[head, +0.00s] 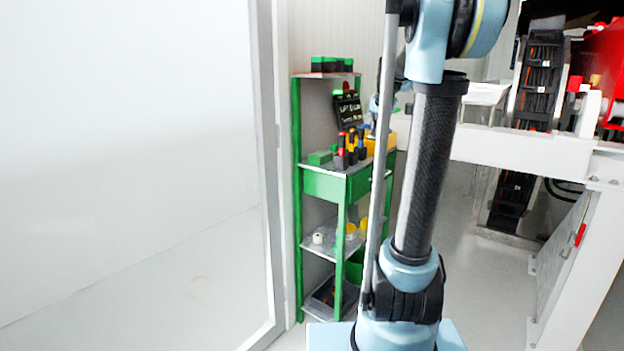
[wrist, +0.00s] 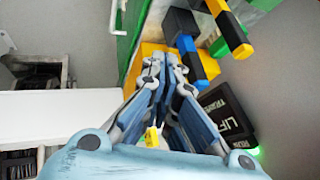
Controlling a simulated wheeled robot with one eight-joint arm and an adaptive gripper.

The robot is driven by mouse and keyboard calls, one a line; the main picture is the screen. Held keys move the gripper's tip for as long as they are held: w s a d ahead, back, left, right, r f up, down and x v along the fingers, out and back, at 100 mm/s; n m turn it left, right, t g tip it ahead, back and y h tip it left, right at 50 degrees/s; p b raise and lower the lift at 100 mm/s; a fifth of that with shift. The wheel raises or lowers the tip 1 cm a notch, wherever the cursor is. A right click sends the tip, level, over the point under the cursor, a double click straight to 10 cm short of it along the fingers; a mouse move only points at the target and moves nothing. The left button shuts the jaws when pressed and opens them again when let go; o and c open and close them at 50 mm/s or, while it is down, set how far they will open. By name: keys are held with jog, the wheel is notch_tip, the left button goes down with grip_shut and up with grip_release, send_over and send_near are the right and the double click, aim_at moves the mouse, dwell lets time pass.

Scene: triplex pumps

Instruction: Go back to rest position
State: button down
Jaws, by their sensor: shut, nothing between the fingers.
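My gripper (wrist: 162,62) shows in the wrist view with its blue fingers drawn together and nothing between them. Its tips point toward a yellow object (wrist: 146,52) on the green shelf unit; I cannot tell how far apart they are. In the head view my arm stands upright in front, and the gripper is mostly hidden behind it. The green shelf unit (head: 322,184) stands behind my arm, with a yellow box (head: 377,143) on its worktop.
Tools with yellow, black and blue handles (wrist: 217,27) and a black sign with lettering (wrist: 225,112) are close to my gripper's right. A white beam (wrist: 55,118) lies to its left. A white wall panel (head: 130,150) fills the head view's left; machinery stands right.

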jog(key=s+a+f+n+g, duration=0.1)
jog(key=s+a+f+n, duration=0.1)
jog(key=s+f, duration=0.6)
jog(key=s+a+f+n+g, duration=0.2)
jog(key=s+f, duration=0.7)
jog(key=s, duration=1.2)
jog(key=s+a+f+n+g, duration=0.2)
jog(key=s+f, duration=0.7)
jog(key=s, duration=0.5)
jog(key=shift+s+f+n, duration=0.2)
jog(key=shift+s+n, duration=0.1)
jog(key=shift+s, duration=0.05)
jog(key=shift+w, duration=0.1)
jog(key=shift+w+f, duration=0.2)
jog(key=shift+w, duration=0.15)
jog(key=shift+a, duration=0.1)
